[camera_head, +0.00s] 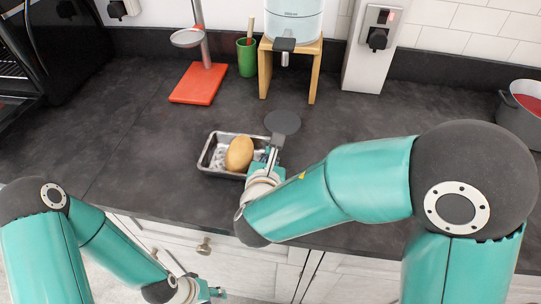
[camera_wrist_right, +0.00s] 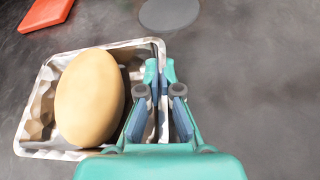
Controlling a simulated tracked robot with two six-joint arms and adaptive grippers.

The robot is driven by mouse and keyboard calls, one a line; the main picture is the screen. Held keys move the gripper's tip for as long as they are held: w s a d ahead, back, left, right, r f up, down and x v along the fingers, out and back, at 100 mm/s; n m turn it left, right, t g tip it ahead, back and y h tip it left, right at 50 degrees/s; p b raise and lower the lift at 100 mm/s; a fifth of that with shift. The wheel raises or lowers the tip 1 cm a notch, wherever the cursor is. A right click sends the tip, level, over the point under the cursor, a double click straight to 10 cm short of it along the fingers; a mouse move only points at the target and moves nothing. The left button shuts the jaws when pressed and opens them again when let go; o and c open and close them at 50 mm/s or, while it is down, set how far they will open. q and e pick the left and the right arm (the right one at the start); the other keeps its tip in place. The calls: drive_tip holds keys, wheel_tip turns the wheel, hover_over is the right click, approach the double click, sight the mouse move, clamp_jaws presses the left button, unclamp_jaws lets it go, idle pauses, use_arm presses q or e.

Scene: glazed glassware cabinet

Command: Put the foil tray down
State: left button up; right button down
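The foil tray (camera_head: 208,152) is a silver rectangular tray near the front of the dark counter, with a brown egg-shaped item (camera_head: 239,154) in it. In the right wrist view the tray (camera_wrist_right: 45,92) shows with the same item (camera_wrist_right: 90,97) at its left side. My right gripper (camera_wrist_right: 161,72) has its fingers close on both sides of the tray's right wall, gripping it. In the head view this gripper (camera_head: 270,158) is at the tray's right end. I cannot tell whether the tray's underside touches the counter. My left gripper (camera_head: 211,293) is low, in front of the cabinet doors; its fingers are unclear.
A dark round disc (camera_head: 282,122) lies just behind the right gripper. A red-based stand (camera_head: 198,84), a green cup (camera_head: 247,58) and a dispenser on a wooden stand (camera_head: 264,70) are at the back. A grey pot (camera_head: 520,120) is far right. Counter left of the tray is clear.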

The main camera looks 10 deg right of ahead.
drive_tip(key=c, duration=1.3)
unclamp_jaws()
drive_tip(key=shift+r, duration=0.1)
